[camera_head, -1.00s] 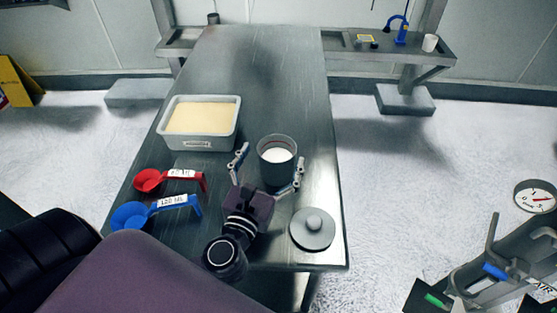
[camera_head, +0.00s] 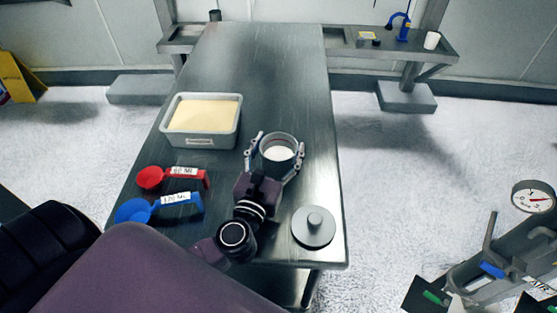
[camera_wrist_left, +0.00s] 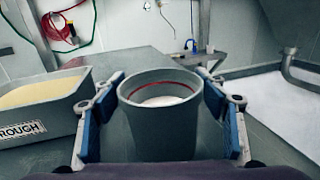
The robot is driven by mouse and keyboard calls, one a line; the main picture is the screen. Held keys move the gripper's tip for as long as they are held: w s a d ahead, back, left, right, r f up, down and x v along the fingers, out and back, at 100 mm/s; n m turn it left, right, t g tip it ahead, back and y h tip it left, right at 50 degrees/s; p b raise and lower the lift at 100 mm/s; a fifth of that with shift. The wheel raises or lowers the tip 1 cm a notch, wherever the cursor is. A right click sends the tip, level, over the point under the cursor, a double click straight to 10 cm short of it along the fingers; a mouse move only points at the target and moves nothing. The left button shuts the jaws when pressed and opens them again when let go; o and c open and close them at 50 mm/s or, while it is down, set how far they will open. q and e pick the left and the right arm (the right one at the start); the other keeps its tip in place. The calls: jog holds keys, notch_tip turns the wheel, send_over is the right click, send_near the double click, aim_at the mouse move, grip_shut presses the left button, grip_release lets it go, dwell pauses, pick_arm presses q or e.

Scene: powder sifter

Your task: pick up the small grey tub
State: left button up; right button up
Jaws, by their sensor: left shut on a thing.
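The small grey tub (camera_head: 279,152) stands upright on the steel table, with white powder inside. In the left wrist view the tub (camera_wrist_left: 160,125) shows a red line around its inner wall. My left gripper (camera_head: 276,160) is shut on the tub, with one finger on each side of it. In the left wrist view its blue finger pads flank the tub's walls. I cannot tell whether the tub's base is clear of the table. My right gripper is not in view.
A grey bin of pale powder (camera_head: 237,130) stands to the left of the tub on the steel table (camera_head: 270,65). A red scoop (camera_head: 152,177) and a blue scoop (camera_head: 132,211) lie at the left edge. A grey knobbed lid (camera_head: 313,228) lies at the right front. The table's back is clear.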

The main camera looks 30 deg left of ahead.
pick_arm(q)
jog(key=c, duration=0.6)
jog(key=shift+r, duration=0.2)
jog(key=shift+r, duration=0.65)
notch_tip(320, 180, up, 18)
jog(key=p, duration=0.4)
jog(key=shift+r+p, duration=0.25)
jog(key=shift+p, duration=0.15)
notch_tip(320, 180, up, 5)
jog(key=p, duration=0.5)
jog(key=shift+p, duration=0.35)
